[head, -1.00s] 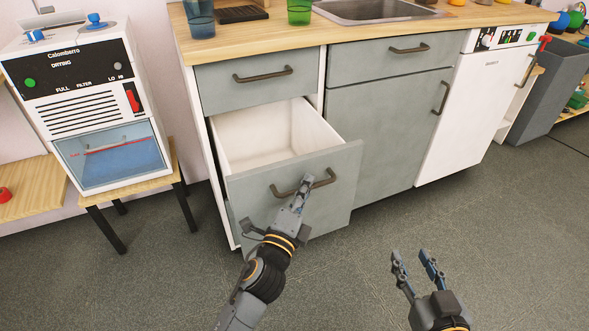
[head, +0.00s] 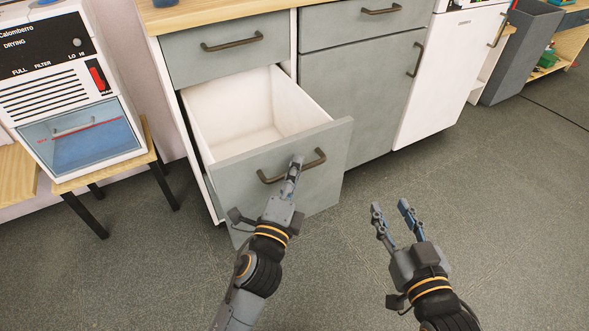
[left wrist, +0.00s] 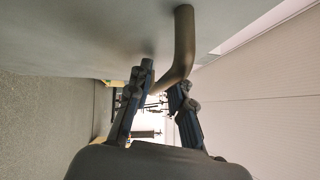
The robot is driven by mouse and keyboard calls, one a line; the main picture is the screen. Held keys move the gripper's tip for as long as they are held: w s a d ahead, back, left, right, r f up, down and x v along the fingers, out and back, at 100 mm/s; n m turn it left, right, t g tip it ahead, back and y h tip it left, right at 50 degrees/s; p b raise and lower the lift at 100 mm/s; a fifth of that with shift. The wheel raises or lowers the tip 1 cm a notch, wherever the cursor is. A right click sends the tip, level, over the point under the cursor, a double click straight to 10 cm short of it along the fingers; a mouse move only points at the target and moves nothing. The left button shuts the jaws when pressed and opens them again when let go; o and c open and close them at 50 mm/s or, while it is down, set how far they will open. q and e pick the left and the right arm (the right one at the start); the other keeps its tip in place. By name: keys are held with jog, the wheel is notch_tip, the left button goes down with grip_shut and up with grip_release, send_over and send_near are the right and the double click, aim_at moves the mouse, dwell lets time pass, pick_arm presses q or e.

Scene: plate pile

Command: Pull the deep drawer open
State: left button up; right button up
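The deep drawer (head: 285,165) has a grey-green front and a white inside. It is well out from the cabinet and looks empty. My left gripper (head: 294,168) is at the dark bar handle (head: 270,179) on its front. In the left wrist view the handle (left wrist: 184,45) runs down between the two fingers (left wrist: 163,82), which are closed in around it; the exact contact is partly hidden. My right gripper (head: 390,207) is open and empty above the floor, to the right of the drawer.
A shut shallow drawer (head: 230,50) is above the deep one. A shut cupboard door (head: 355,105) stands to the right. A dryer unit (head: 75,95) sits on a small wooden table (head: 100,177) at left. The floor in front is clear.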

pick_arm(q)
jog(key=v, duration=0.7)
jog(key=shift+s, duration=0.25)
jog(key=shift+a, duration=0.1)
dwell(0.4)
